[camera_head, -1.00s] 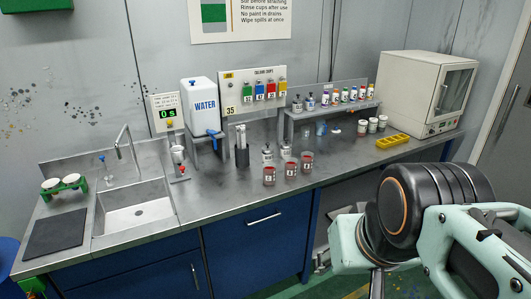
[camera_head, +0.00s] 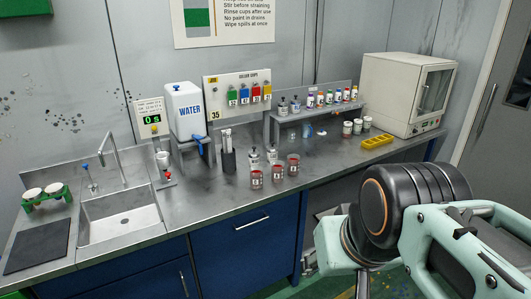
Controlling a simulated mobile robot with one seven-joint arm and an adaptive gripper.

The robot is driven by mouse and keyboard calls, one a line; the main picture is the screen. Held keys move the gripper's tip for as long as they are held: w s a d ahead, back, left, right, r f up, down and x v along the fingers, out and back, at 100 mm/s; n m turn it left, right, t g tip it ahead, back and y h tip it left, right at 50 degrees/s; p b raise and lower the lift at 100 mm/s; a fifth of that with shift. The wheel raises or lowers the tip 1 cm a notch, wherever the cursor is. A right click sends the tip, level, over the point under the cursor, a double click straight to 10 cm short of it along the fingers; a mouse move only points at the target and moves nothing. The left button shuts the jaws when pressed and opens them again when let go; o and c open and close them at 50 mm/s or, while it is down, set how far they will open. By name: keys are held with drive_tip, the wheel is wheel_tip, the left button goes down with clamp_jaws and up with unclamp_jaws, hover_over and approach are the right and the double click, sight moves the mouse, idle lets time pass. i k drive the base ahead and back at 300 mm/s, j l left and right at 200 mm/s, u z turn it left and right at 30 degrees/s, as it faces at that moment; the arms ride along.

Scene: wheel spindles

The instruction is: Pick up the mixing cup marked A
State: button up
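Three small clear cups with reddish bands and pale labels stand upright on the steel counter, front of centre: a left cup (camera_head: 257,179), a middle cup (camera_head: 278,174) and a right cup (camera_head: 293,165). The label marks are too small to read, so I cannot tell which one is A. My arm fills the lower right, in front of the counter and well apart from the cups. My gripper's fingertips do not show.
A sink (camera_head: 122,222) is at left. A water tank (camera_head: 186,110) and a holder of upright tools (camera_head: 228,160) stand behind the cups. Paint bottles line a shelf (camera_head: 315,112). White cups (camera_head: 347,130), a yellow tray (camera_head: 378,141) and an oven-like cabinet (camera_head: 408,95) are at right. Counter right of the cups is clear.

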sight(278, 172)
drive_tip(key=i+l, duration=0.15)
drive_tip(key=i, duration=0.35)
drive_tip(key=i+l+z, duration=0.1)
drive_tip(key=i, duration=0.4)
drive_tip(key=i+l, duration=0.3)
drive_tip(key=i, duration=0.2)
drive_tip(key=i+l, duration=0.3)
drive_tip(key=i, duration=0.2)
drive_tip(key=i+j+z, duration=0.1)
drive_tip(key=i, duration=0.25)
